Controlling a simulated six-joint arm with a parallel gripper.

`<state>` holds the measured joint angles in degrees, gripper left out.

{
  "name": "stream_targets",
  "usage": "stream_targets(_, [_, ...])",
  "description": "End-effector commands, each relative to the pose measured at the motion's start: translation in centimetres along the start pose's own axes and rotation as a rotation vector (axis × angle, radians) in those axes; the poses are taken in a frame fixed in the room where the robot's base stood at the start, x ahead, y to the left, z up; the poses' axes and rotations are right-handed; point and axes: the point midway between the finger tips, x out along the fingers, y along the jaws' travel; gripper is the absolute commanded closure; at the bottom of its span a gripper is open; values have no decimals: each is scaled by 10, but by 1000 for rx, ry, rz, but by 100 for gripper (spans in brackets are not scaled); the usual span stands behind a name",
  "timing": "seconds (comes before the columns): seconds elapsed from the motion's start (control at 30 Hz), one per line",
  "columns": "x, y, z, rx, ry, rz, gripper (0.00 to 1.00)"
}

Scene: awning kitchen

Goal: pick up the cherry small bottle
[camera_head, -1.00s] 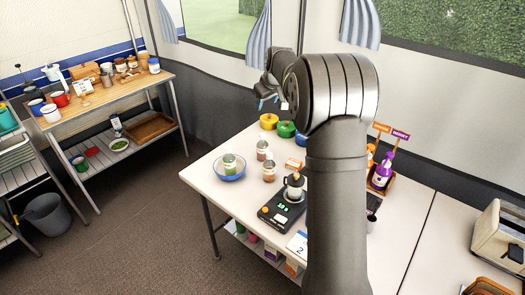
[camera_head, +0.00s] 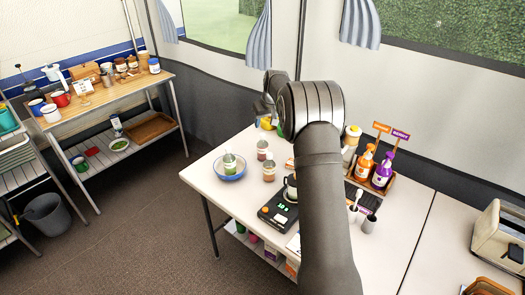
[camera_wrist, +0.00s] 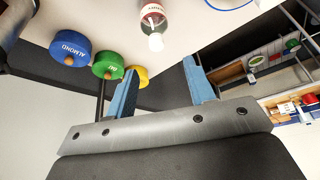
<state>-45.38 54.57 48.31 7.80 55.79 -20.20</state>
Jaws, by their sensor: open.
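Two small bottles with reddish labels stand on the white table in the head view: the far bottle (camera_head: 262,150) and the near bottle (camera_head: 269,172). Their lettering is too small to read, so I cannot tell which is cherry. One red-labelled bottle with a pale cap (camera_wrist: 153,20) shows at the top of the wrist view, beyond my fingertips and not between them. My gripper (camera_wrist: 161,78) is open and empty, its blue fingers apart.
The wrist view shows blue (camera_wrist: 70,46), green (camera_wrist: 107,65) and yellow (camera_wrist: 138,76) round containers.

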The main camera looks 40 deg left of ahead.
Motion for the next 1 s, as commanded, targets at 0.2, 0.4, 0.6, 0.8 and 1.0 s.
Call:
stream_targets(0.2, [43,0,0,0,-1,0,51])
stream_targets(0.4, [59,0,0,0,0,0,51])
stream_targets(0.6, [77,4,0,0,-1,0,51])
stream_targets(0.8, [102,6,-2,0,0,0,51])
stream_targets(1.0, [111,6,-2,0,1,1,51])
